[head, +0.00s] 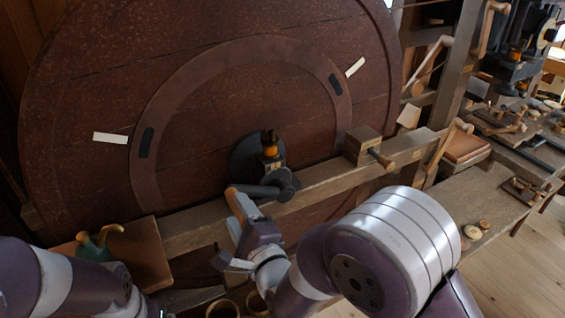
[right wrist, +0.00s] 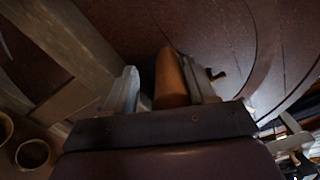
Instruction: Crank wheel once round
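The large dark reddish wheel (head: 230,75) fills the back of the head view, with two white marks on its face. At its hub a dark grey crank arm (head: 266,190) reaches down and left. Its wooden handle (head: 234,200) is at my right gripper (head: 246,217). In the right wrist view the handle (right wrist: 170,82) stands between the two fingers of the gripper (right wrist: 160,88). It lies close to the right finger, with a dark gap beside the left finger. My left forearm shows at the lower left; its gripper is out of view.
A wooden beam (head: 320,184) crosses in front of the wheel and carries a block with a peg (head: 362,147). A green oil can (head: 94,246) stands on a board at the left. Benches with tools (head: 510,125) are at the right. Brass rings (head: 222,309) lie below.

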